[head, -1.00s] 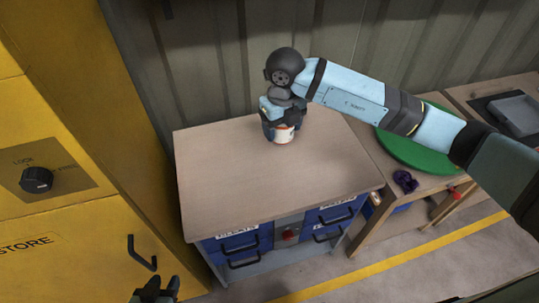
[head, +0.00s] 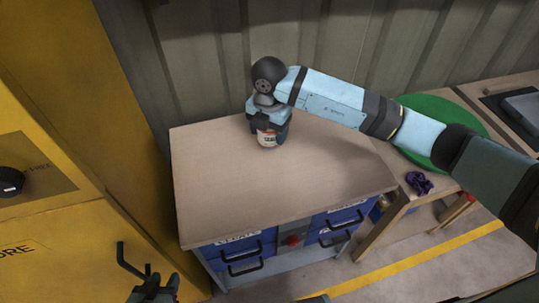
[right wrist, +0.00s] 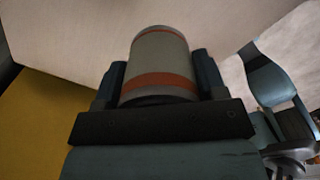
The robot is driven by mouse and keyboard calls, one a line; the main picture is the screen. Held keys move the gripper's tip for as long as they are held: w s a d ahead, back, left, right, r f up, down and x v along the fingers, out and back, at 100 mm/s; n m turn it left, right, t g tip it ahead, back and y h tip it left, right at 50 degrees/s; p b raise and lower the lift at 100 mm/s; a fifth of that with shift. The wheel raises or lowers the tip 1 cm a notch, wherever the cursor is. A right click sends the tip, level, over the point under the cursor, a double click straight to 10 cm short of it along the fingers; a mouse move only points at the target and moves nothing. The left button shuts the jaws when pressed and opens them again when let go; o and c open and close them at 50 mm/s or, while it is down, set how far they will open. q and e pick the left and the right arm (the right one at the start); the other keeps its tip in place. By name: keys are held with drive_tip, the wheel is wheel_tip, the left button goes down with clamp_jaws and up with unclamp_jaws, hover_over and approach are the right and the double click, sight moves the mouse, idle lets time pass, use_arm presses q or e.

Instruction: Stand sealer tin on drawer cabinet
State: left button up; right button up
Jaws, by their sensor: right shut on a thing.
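The sealer tin (head: 267,138) is a small pale tin with an orange-red band. It also shows in the right wrist view (right wrist: 160,60), between the two fingers. My right gripper (head: 268,128) is shut on it from above, over the back part of the drawer cabinet's wooden top (head: 250,185). The tin is upright in the head view; I cannot tell whether its base touches the top. The cabinet has blue drawers with black handles. My left gripper (head: 155,288) is low at the bottom edge, in front of the yellow cabinet; its fingers are partly cut off.
A tall yellow store cabinet (head: 70,220) stands close on the left. A bench with a green disc (head: 425,105) and a purple crumpled item (head: 419,182) stands on the right. A corrugated wall is behind. The cabinet top is otherwise clear.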

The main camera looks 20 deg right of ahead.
sight(269, 164)
wheel_tip(269, 164, down, 10)
drive_tip(key=shift+f, duration=0.1)
idle(0.4)
drive_tip(key=shift+f+b, duration=0.15)
drive_tip(key=shift+b, duration=0.15)
drive_tip(key=o, duration=1.1)
wheel_tip(269, 164, up, 12)
drive_tip(key=shift+r+p, duration=0.25)
drive_tip(key=shift+p, duration=0.05)
